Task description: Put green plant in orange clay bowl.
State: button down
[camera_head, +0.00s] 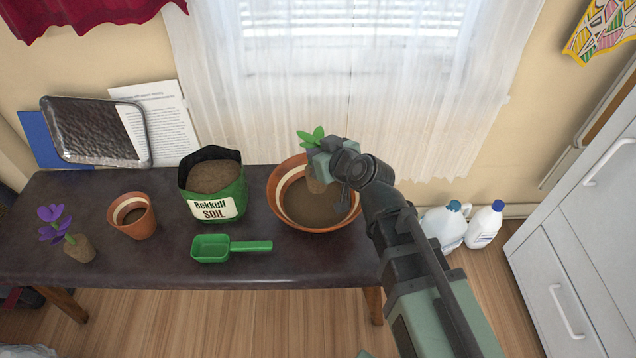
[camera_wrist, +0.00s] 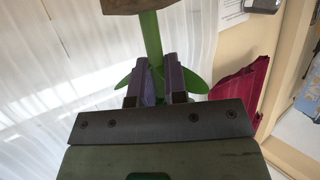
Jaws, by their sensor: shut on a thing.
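My gripper (camera_head: 326,162) is over the orange clay bowl (camera_head: 274,197), shut on the stem of the green plant (camera_head: 312,136). The plant's leaves show above the gripper and its brown root ball (camera_head: 315,186) shows below it, over the bowl's soil. I cannot tell whether the root ball touches the soil. In the wrist view the green stem (camera_wrist: 151,36) passes between the two fingers (camera_wrist: 160,82), with leaves to either side and part of the root ball (camera_wrist: 128,5) at the top edge. My gripper and arm hide the bowl's right side.
On the dark table (camera_head: 150,262) stand a soil bag (camera_head: 230,190), a small clay pot (camera_head: 143,224), a green scoop (camera_head: 212,249) and a purple-flowered plant (camera_head: 80,249). A dark tray (camera_head: 97,131) leans at the back left. White jugs (camera_head: 446,224) stand on the floor right.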

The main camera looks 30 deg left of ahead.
jog(key=shift+d+f+b, duration=0.1)
jog(key=shift+f+b, duration=2.25)
jog(key=shift+b, duration=0.15)
